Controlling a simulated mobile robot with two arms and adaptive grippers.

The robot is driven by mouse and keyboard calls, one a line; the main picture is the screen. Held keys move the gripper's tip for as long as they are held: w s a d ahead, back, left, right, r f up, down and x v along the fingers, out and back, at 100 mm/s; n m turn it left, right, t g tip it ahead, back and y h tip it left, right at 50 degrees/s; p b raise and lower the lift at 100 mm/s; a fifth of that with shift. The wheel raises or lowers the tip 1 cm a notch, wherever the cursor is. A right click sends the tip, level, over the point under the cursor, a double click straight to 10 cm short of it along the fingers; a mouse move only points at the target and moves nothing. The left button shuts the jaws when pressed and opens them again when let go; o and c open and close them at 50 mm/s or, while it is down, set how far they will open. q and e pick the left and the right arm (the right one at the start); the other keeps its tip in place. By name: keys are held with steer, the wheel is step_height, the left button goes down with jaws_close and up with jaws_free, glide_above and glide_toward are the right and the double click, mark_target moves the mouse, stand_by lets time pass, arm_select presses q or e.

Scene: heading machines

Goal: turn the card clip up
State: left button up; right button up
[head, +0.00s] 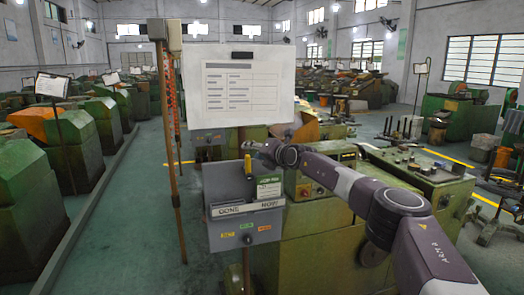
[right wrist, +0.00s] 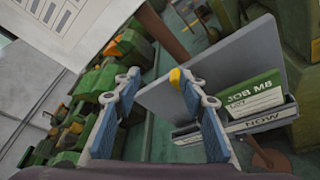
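A small yellow clip (head: 248,166) stands at the upper edge of a grey card panel (head: 221,184) in the head view. In the right wrist view the clip (right wrist: 175,78) shows beside the tip of the right-hand finger; I cannot tell whether they touch. My right gripper (head: 254,149) is just above the clip. In the right wrist view its fingers (right wrist: 156,82) are apart, with part of the panel seen between them. A green and white job card (head: 269,187) sits in the panel's "NOW" pocket. The "GONE" pocket looks empty. My left gripper is out of view.
A white sheet board (head: 238,85) hangs just above the gripper. Wooden posts (head: 172,130) stand left of the panel. A green machine (head: 325,240) is behind and right of the panel. The aisle floor (head: 135,220) at left is clear.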

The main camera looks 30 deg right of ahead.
steer(key=b+v, duration=0.4)
steer(key=v, duration=0.2)
steer(key=shift+s+b, duration=0.25)
steer(key=shift+b, duration=0.05)
stand_by(0.3)
steer(key=shift+f, duration=0.15)
steer(key=shift+b, duration=0.7)
steer(key=shift+w+f, duration=0.1)
